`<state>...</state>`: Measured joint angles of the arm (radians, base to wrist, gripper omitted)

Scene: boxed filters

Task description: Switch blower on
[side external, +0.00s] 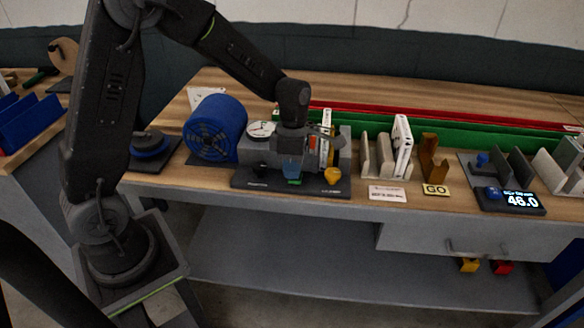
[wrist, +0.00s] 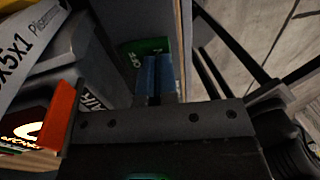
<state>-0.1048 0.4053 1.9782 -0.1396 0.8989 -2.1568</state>
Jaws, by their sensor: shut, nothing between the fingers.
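The blower is a blue drum (side external: 215,128) with a grille face, joined to a grey housing (side external: 258,152) with a round dial gauge (side external: 261,129). A small green part with white lettering, which looks like the switch (side external: 294,181), sits at the front of the dark base plate. It also shows in the wrist view as a green patch (wrist: 150,46), partly hidden by my fingers. My gripper (side external: 292,168) is shut and empty, its bluish fingers pointing down just above or at the green part. I cannot tell whether they touch. They also show in the wrist view (wrist: 155,68).
A yellow knob (side external: 332,176) stands right of my gripper. An orange-edged boxed filter (side external: 326,138) is close behind. The bench's front edge is near.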

